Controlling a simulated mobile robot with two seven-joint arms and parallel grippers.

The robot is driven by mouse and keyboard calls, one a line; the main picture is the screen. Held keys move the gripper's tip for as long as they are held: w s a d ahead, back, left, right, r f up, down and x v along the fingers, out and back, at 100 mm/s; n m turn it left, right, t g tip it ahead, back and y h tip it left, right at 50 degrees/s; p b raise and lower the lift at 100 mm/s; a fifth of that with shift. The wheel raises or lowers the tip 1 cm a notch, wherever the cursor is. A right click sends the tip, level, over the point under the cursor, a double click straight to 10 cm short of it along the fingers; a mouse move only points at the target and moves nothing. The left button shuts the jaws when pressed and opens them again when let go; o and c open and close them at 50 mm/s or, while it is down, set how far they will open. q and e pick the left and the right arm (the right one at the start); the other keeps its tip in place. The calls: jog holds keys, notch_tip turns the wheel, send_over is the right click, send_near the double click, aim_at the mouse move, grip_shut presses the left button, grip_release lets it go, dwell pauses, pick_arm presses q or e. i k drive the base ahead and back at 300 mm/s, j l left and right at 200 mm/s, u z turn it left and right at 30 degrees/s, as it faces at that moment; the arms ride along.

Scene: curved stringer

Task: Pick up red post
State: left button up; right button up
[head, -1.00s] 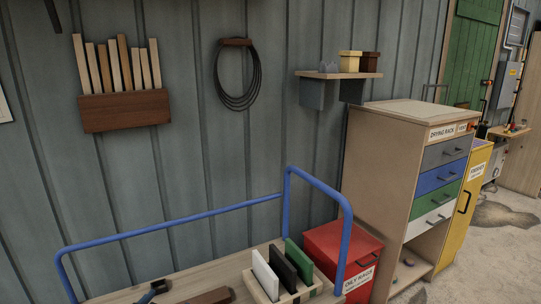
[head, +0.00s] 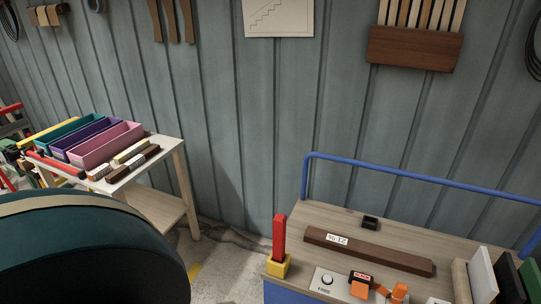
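The red post (head: 279,238) stands upright in a small yellow block (head: 278,266). The block sits at the left front corner of the wooden cart top (head: 300,222). The post's upper part is clear on all visible sides, and its lower end is hidden in the block. Neither of my grippers shows in the head view, so nothing is seen touching the post.
A blue rail (head: 420,174) runs along the cart's back. A dark brown board (head: 368,251) with a paper label, a small black box (head: 370,223) and orange pieces (head: 359,290) lie right of the post. A side table (head: 170,150) with coloured bins (head: 108,143) stands left, across open floor.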

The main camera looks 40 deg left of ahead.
aim_at(280, 221)
jog(key=j+u, duration=0.1)
jog(key=u, duration=0.65)
jog(key=j+u, duration=0.15)
jog(key=u, duration=0.25)
